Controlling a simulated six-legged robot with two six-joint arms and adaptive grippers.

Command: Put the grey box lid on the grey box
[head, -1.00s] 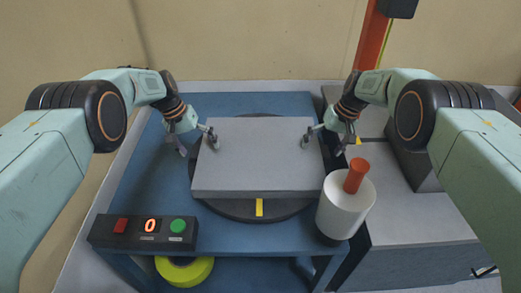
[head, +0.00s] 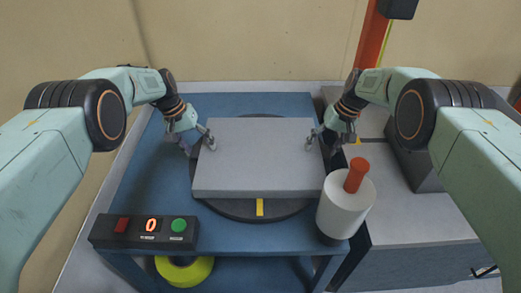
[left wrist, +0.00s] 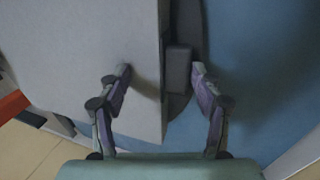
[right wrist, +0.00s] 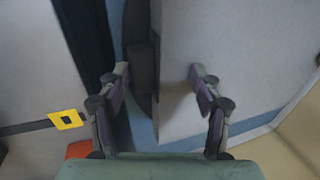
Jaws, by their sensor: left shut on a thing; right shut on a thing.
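The grey box lid (head: 257,160) is a wide flat grey slab above the dark round turntable (head: 232,208) in the head view. The grey box cannot be made out; the slab hides whatever lies under it. My left gripper (head: 202,143) is shut on the lid's left edge, one finger over the top and the other outside. My right gripper (head: 321,141) is shut on the right edge in the same way. The lid's edge also shows in the left wrist view (left wrist: 145,60) and the right wrist view (right wrist: 180,60). A dark tab (left wrist: 179,70) sticks out beside it.
A white cylinder with an orange top (head: 346,207) stands close to the lid's front right corner. A button box (head: 143,232) showing 0 sits at the front left of the blue table (head: 150,170). A grey bench (head: 420,215) is at right.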

